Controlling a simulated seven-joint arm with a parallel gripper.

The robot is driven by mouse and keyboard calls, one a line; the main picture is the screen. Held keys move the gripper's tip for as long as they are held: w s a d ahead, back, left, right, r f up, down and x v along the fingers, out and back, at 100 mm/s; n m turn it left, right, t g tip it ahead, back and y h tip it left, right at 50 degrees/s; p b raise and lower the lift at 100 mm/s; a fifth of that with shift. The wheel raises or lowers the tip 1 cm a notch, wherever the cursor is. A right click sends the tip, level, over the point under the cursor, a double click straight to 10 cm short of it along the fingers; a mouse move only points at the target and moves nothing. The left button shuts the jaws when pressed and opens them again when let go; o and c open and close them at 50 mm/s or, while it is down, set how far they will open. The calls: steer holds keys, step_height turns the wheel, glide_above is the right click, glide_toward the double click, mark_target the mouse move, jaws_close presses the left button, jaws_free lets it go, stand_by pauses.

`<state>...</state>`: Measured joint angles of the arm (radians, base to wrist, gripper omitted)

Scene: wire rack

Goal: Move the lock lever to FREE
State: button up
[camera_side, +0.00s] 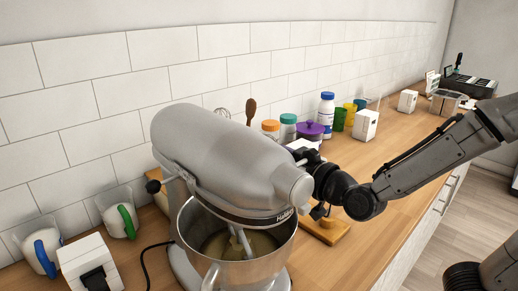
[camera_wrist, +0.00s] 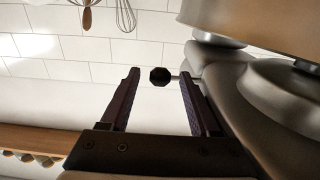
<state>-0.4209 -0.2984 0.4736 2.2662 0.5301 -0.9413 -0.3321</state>
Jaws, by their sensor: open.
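The silver stand mixer (camera_side: 225,155) stands on the wooden counter with its head over a steel bowl (camera_side: 235,268). A black knob (camera_wrist: 160,76) on a thin metal rod sticks out from the mixer body (camera_wrist: 265,110) in the wrist view. My gripper (camera_wrist: 160,72) is open, with one finger on each side of the knob and visible gaps to both. In the side view a black knob (camera_side: 153,186) shows at the mixer's left; I cannot tell if it is the same one. My fingers are hidden or unclear there, by the mixer head. No FREE marking is readable.
Clear cups with blue (camera_side: 41,257) and green (camera_side: 126,221) handles and a white box (camera_side: 90,264) stand at left. Jars (camera_side: 288,129), a purple-lidded pot (camera_side: 310,131) and a blue-capped bottle (camera_side: 326,110) stand behind the mixer. A tiled wall bounds the back.

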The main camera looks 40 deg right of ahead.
steer(key=shift+w, duration=1.1)
jaws_close()
stand_by(0.7)
